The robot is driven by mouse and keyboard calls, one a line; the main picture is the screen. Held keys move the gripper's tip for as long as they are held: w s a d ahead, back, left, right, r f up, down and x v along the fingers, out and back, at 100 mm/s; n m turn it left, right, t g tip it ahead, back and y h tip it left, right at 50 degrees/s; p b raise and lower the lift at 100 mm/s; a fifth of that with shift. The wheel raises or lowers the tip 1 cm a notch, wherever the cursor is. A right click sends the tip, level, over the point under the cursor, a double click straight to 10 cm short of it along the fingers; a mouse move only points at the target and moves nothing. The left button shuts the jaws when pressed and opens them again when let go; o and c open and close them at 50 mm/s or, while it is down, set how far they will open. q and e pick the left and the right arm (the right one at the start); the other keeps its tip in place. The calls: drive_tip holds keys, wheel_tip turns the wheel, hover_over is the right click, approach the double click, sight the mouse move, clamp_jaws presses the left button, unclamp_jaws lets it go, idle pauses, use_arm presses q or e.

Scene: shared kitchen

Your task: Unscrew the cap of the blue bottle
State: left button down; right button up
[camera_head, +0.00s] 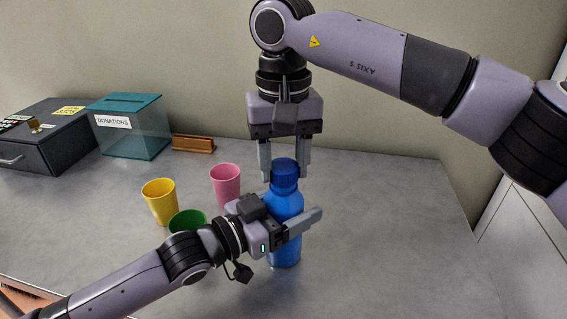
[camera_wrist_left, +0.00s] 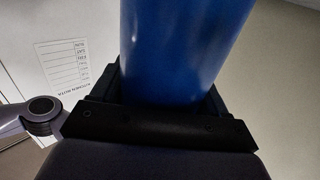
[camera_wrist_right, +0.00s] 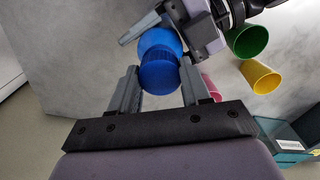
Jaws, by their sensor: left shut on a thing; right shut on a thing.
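The blue bottle (camera_head: 284,212) stands upright on the counter in the head view, with its darker blue cap (camera_head: 285,168) on top. My left gripper (camera_head: 303,226) is shut around the bottle's body from the left; the body also fills the left wrist view (camera_wrist_left: 180,50). My right gripper (camera_head: 285,175) points straight down from above and is shut on the cap, one finger on each side. The right wrist view shows the cap (camera_wrist_right: 159,72) between the fingers, with the bottle's shoulder (camera_wrist_right: 160,40) beyond it. The cap sits on the bottle's neck; its threads are hidden.
A yellow cup (camera_head: 160,201), a green cup (camera_head: 187,221) and a pink cup (camera_head: 226,185) stand left of the bottle, the green one partly behind my left arm. A donation box (camera_head: 131,127), a dark drawer box (camera_head: 45,140) and a brown wooden holder (camera_head: 193,144) are at the back left. The counter (camera_head: 400,220) is clear on the right.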

sight(284, 166)
drive_tip(key=shift+r, duration=0.75)
drive_tip(key=shift+r, duration=2)
use_arm(q)
unclamp_jaws()
